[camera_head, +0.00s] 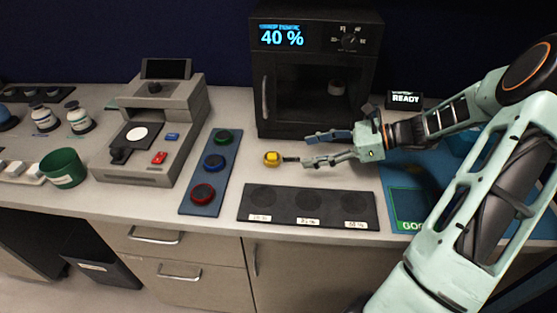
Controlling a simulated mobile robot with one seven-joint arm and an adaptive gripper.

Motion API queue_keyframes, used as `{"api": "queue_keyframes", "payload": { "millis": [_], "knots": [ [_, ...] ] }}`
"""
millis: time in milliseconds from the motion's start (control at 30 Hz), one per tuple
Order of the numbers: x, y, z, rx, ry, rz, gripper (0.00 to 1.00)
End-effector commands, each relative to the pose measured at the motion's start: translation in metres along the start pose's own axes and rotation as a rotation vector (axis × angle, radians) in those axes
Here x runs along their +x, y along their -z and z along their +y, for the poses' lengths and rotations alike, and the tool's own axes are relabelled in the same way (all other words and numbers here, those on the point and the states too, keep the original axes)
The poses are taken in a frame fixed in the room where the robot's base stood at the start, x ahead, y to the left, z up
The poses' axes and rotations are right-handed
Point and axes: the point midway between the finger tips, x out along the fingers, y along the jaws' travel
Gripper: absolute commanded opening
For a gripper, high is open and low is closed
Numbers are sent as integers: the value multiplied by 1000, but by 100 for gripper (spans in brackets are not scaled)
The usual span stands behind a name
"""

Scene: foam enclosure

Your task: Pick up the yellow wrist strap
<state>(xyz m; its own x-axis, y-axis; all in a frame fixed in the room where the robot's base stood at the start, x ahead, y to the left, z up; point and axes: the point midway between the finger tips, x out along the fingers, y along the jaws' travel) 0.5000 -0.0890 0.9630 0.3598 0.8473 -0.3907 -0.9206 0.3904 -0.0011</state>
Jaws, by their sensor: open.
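A small yellow thing (272,158), which looks like the yellow wrist strap, lies on the light counter (225,115) in front of the dark chamber. A short dark piece sticks out from its right side toward my gripper. My gripper (306,150) reaches in from the right, low over the counter, with its two fingers apart and pointing left. The yellow part lies just left of the fingertips, outside the jaws. I cannot tell whether the nearer finger touches the dark piece.
A black chamber (260,101) reading 40 % stands behind. A dark mat (285,218) with three round spots lies in front. A blue strip (196,176) with three round pieces, a grey instrument (186,130) and a green cup (63,168) stand left. A blue mat (400,172) lies right.

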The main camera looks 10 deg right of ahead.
Motion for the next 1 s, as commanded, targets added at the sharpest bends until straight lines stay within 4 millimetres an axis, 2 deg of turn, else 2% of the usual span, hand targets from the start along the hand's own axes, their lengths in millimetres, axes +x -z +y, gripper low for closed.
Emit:
{"api": "queue_keyframes", "payload": {
  "millis": [300, 567, 800, 1000],
  "knots": [
    [43, -1, -2, 5, 2, -13, 57],
    [64, -2, -1, 5, 4, -12, 57],
    [100, -3, 0, 3, 3, -12, 57],
    [107, -3, -1, 4, 6, -10, 57]
  ]
}}
